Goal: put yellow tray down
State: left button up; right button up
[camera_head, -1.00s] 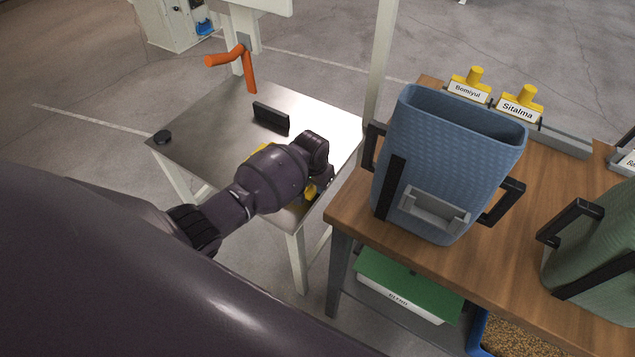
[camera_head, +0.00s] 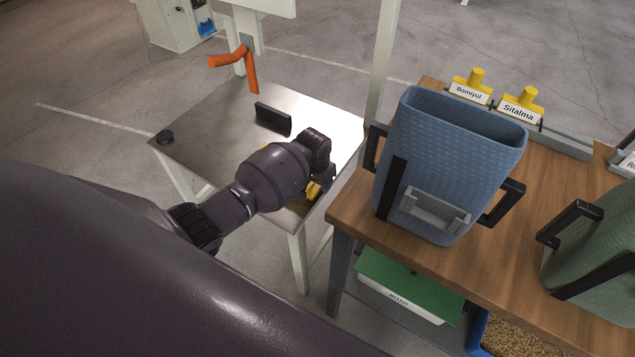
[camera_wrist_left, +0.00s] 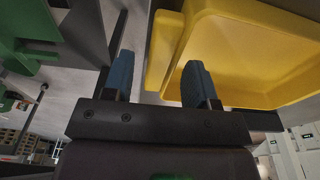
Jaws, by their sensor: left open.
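The yellow tray (camera_head: 314,190) is at the near right part of the steel table, mostly hidden behind my left arm in the head view. In the left wrist view the yellow tray (camera_wrist_left: 252,52) fills the upper right, with its hollow inside showing. My left gripper (camera_wrist_left: 158,80) is open. Its two blue-grey fingers are apart, with part of the tray's yellow edge showing between them. One finger overlaps the tray in the picture; I cannot tell whether it touches. My right gripper is not in view.
A wooden bench (camera_head: 350,212) with a blue container (camera_head: 445,165) and a green container (camera_head: 598,255) stands close on the right.

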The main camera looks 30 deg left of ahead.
pick_arm(q)
jog(key=shift+s+r+p, duration=0.8)
jog(key=shift+r+p, duration=0.85)
jog(key=shift+r, duration=3.75)
jog(key=s+f, duration=0.2)
jog(key=s+f+t, duration=0.1)
jog(key=s+f, duration=0.1)
jog(key=s+f+t, duration=0.1)
jog(key=s+f, duration=0.1)
jog(key=s, duration=0.1)
jog(key=shift+s+d+h, duration=0.1)
jog(key=shift+d+h, duration=0.1)
jog(key=shift+h, duration=0.1)
jog(key=s+r+t, duration=0.3)
jog(key=s+t, duration=0.4)
jog(key=s, duration=1.3)
jog(key=shift+s+a+t+y, duration=0.35)
jog(key=shift+a+t+y, duration=0.05)
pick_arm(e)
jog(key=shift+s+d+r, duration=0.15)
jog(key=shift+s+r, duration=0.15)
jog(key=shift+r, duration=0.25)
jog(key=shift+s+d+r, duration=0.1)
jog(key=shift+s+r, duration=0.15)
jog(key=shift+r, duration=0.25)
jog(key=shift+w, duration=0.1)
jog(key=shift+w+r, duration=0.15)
